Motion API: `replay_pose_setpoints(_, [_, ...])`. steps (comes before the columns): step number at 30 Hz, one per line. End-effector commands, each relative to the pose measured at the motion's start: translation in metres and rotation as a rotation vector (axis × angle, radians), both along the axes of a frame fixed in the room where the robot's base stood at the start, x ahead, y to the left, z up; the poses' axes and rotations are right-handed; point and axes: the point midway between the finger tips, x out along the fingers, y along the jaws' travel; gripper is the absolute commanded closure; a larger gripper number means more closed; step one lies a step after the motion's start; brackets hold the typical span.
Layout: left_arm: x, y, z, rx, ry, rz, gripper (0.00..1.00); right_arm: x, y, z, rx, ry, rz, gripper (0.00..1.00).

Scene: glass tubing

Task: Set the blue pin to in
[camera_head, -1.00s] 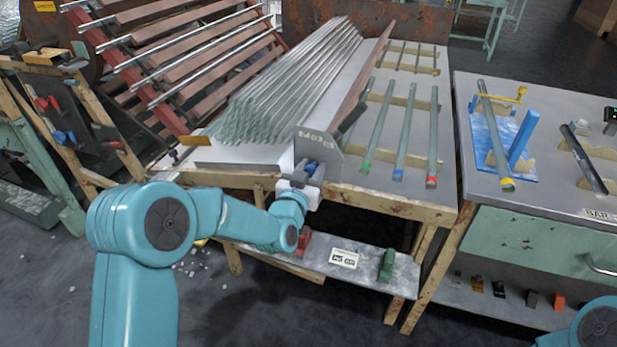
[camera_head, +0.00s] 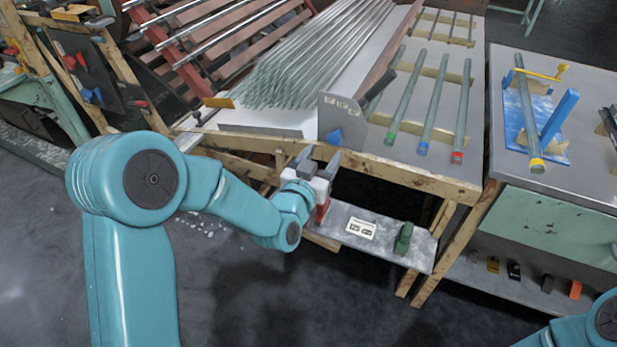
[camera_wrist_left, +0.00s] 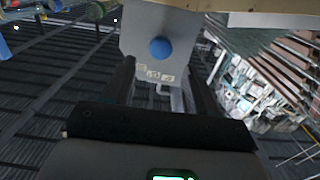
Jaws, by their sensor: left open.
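The blue pin (camera_head: 334,136) is a round blue knob on the grey upright plate (camera_head: 341,113) at the front end of the table with the tubes. In the left wrist view the blue knob (camera_wrist_left: 160,48) faces me on the plate (camera_wrist_left: 190,30), which has small printed marks. How far the pin sits in the plate I cannot tell. My left gripper (camera_head: 318,156) is open and empty, in front of and a little below the pin, apart from it. Its dark fingers (camera_wrist_left: 160,75) flank the plate in the wrist view. My right gripper is out of view.
Sloping glass tubes (camera_head: 318,55) lie behind the plate. Tubes with green, blue and red ends rest on the table (camera_head: 400,160) to the right. A low shelf (camera_head: 380,225) holds a label card and a green object. The floor in front is clear.

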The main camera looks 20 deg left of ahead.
Motion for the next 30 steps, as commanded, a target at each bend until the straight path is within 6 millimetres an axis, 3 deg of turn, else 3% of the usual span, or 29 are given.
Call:
replay_pose_setpoints(6, [-0.052, 0.002, 0.000, 0.000, 0.000, 0.000, 0.43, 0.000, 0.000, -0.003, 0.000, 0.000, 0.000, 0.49])
replay_pose_setpoints(12, [-0.077, 0.003, 0.000, 0.000, -0.001, 0.000, 0.43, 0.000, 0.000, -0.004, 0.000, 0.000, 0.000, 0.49])
replay_pose_setpoints(30, [-0.081, 0.005, -0.003, 0.000, 0.004, 0.004, 0.43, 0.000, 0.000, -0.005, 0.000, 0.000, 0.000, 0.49])
